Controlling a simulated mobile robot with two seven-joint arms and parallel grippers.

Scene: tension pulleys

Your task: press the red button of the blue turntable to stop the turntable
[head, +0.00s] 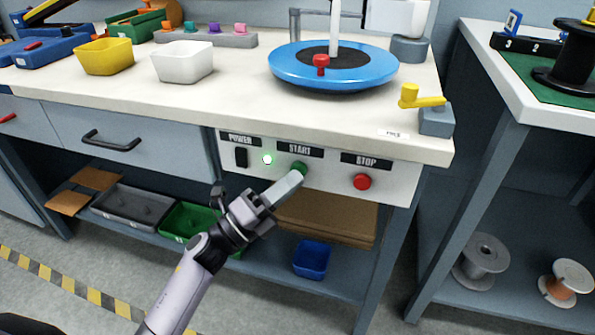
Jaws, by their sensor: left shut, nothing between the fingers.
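The blue turntable (290,72) lies on the white workbench top, with a black centre, a white upright post and a red knob (321,62) near its front. A control panel (330,180) on the bench front carries a black POWER switch (241,157), a lit green lamp (267,159), a green START button (300,166) and a red STOP button (362,181). My left gripper (296,176) is shut and empty. Its tips are at the green START button, left of the red button; whether they touch it I cannot tell. My right gripper is not in view.
A yellow crank handle (418,99) on a grey block stands at the bench's front right corner. Yellow (105,56) and white (183,62) bins stand on the left. Below is a shelf with trays and a blue bin (311,259). The panel around the red button is clear.

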